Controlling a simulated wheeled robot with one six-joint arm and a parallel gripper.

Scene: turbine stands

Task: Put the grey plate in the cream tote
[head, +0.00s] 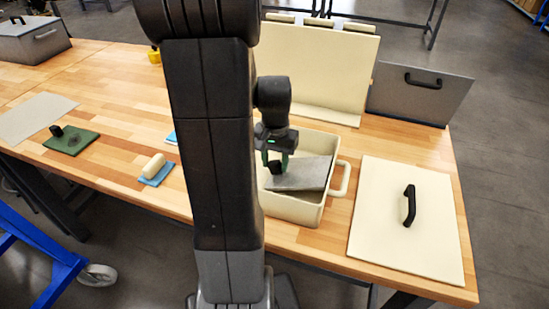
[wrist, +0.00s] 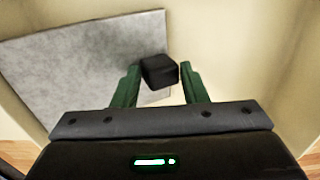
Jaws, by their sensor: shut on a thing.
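The grey plate (head: 302,174) is inside the upper part of the cream tote (head: 300,210), which stands on the wooden table. The plate looks slightly tilted; whether it touches the tote floor I cannot tell. My gripper (head: 277,165) is down at the tote opening and shut on the plate's black knob. In the wrist view the black knob (wrist: 160,71) sits between the green fingers of my gripper (wrist: 160,78), with the grey plate (wrist: 80,65) behind it and the tote's cream wall (wrist: 235,50) to the right. My arm hides the tote's left side in the head view.
A cream lid (head: 379,215) with a black handle lies right of the tote. A cream panel (head: 320,65) and a grey lid (head: 415,95) stand behind it. A green plate (head: 85,145), a blue plate (head: 157,178) and a pale sheet (head: 35,115) lie on the left. A grey box (head: 32,42) stands far left.

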